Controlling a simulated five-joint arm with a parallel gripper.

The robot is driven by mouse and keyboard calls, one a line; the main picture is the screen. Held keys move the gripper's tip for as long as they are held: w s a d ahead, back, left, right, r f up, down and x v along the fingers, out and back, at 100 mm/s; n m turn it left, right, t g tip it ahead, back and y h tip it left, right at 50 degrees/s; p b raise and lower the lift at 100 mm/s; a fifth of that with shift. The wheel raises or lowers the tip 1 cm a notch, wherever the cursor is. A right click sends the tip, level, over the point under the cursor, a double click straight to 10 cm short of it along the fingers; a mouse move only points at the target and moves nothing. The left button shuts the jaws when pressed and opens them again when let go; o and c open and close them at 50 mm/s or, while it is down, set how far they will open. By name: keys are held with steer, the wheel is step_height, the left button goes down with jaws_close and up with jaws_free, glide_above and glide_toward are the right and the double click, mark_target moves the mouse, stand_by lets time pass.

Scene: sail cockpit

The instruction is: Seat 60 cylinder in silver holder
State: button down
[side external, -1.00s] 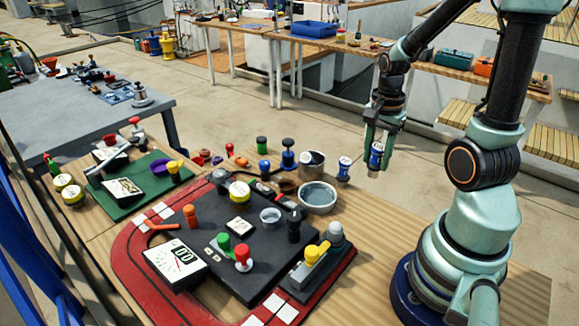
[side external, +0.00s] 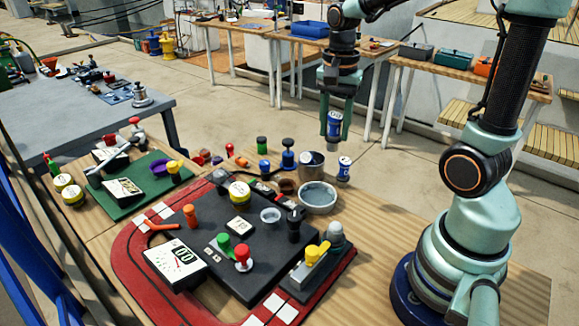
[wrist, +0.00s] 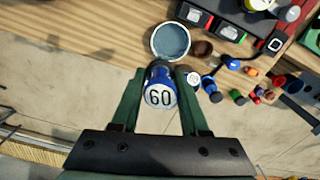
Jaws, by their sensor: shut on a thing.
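My gripper (side external: 335,112) is shut on a blue cylinder with a white end (side external: 334,126). In the wrist view the cylinder (wrist: 160,95) shows the number 60 on its end, between the two green fingers (wrist: 160,78). The silver holder (side external: 312,165) is an open metal cup standing on the wooden table. The held cylinder hangs above and slightly right of it in the side view, apart from it. In the wrist view I cannot make out the holder clearly; the held cylinder covers the area below the grey dish.
Another blue-and-white cylinder (side external: 344,168) stands right of the holder. A black panel (side external: 210,250) with knobs and levers fills the front table.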

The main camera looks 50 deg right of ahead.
steer(key=w+a+f+n, duration=0.2)
steer(key=a+f+n, duration=0.1)
steer(key=a, duration=0.5)
steer(key=w+a+f+n, duration=0.2)
steer(key=a+f, duration=0.1)
steer(key=a, duration=0.5)
steer(key=shift+w+d+f, duration=0.1)
steer(key=shift+f, duration=1.4)
steer(key=shift+w+f, duration=0.1)
steer(key=shift+f, duration=1.35)
steer(key=shift+f, duration=0.55)
steer(key=c, duration=0.7)
jaws_free()
steer(key=shift+r, duration=5.45)
